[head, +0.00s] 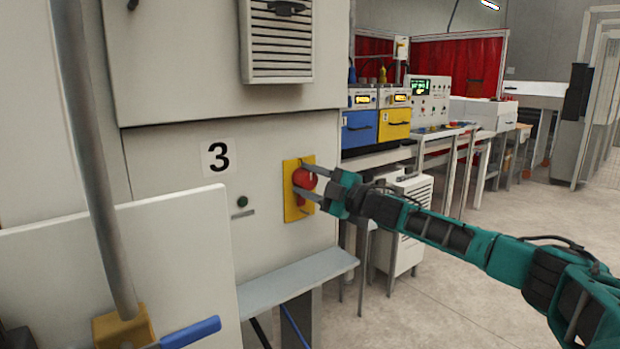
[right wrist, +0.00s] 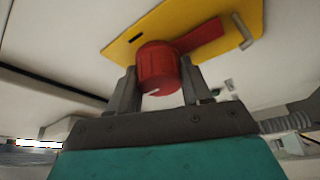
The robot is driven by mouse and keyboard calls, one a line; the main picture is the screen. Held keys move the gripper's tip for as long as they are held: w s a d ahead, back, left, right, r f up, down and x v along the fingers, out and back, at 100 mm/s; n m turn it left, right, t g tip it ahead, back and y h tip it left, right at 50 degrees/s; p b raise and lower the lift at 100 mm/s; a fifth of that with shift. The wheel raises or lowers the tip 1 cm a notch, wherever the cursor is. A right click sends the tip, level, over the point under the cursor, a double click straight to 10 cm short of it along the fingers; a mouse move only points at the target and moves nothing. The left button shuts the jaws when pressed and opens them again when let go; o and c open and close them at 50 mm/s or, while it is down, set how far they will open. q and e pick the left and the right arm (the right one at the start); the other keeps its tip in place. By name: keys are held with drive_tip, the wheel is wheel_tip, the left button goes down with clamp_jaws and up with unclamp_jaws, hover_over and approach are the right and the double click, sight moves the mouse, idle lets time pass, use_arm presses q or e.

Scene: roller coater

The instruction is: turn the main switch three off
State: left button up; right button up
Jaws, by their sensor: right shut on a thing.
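The main switch is a red knob (head: 304,180) on a yellow plate (head: 291,212), mounted on the cabinet front right of the label "3" (head: 218,157). My right gripper (head: 306,182) reaches in from the right, its fingers on either side of the knob. In the right wrist view the gripper (right wrist: 160,85) is shut on the red knob (right wrist: 158,67), one finger on each side. A red handle part (right wrist: 202,38) extends from the knob across the yellow plate (right wrist: 130,38). My left gripper is not in view.
A green button (head: 242,201) sits left of the switch. A grey ledge (head: 296,280) juts out below it. A pale panel (head: 130,260) and a grey post (head: 95,150) stand at the left. Benches with blue and yellow boxes (head: 395,123) are behind at right; open floor lies at lower right.

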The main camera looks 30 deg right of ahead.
drive_tip(key=shift+a+r, duration=0.15)
drive_tip(key=shift+r, duration=0.1)
drive_tip(key=o, duration=1)
drive_tip(key=shift+a, duration=0.1)
drive_tip(key=shift+o, duration=0.2)
drive_tip(key=shift+f, duration=0.15)
drive_tip(key=shift+s+d+f, duration=0.15)
drive_tip(key=shift+d, duration=0.1)
drive_tip(key=b+v, duration=0.6)
drive_tip(key=v, duration=0.6)
drive_tip(key=shift+s, duration=0.2)
drive_tip(key=shift+d+r, duration=0.1)
drive_tip(key=shift+r, duration=0.1)
